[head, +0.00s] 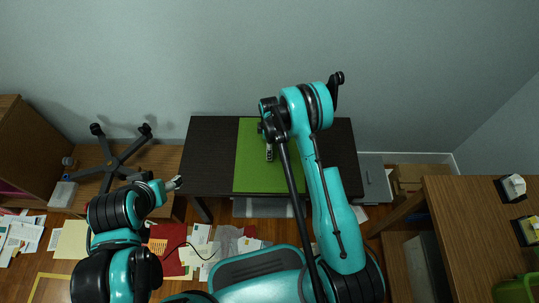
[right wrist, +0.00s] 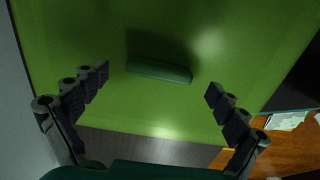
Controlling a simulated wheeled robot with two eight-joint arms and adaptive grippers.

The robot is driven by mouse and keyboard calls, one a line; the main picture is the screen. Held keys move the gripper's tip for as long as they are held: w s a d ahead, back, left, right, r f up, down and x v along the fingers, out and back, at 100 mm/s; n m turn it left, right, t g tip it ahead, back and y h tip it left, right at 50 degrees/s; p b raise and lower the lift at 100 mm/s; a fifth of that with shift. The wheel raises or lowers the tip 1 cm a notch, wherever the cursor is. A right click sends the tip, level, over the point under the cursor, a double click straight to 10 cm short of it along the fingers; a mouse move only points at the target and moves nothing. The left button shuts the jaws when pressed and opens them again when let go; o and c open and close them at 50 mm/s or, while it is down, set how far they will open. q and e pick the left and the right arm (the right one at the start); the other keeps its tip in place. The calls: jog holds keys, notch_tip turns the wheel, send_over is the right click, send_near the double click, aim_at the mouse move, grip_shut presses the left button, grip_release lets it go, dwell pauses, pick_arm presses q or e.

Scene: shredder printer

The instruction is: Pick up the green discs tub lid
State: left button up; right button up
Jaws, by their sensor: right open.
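A dark green flat-sided bar (right wrist: 158,70), apparently the green discs tub lid, lies on the bright green mat (right wrist: 200,110) in the right wrist view. My right gripper (right wrist: 158,95) is open above the mat, with one finger on each side of the bar and clear gaps to it. Nothing is between its fingers in its grip. In the head view my right arm hides the bar, and only part of my right gripper (head: 269,152) shows over the mat. My left gripper (head: 175,183) is left of the dark table, apart from it; its finger opening is too small to judge.
The green mat covers the middle of the dark table (head: 210,150); the table's left part is bare. An office chair base (head: 112,165) stands at the left. A wooden desk (head: 465,220) is at the right. Papers (head: 200,235) litter the floor.

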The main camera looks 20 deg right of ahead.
notch_tip(320, 180, down, 2)
jog(key=shift+r, duration=0.1)
jog(key=c, duration=1.2)
jog(key=shift+c, duration=0.2)
jog(key=shift+r, duration=0.15)
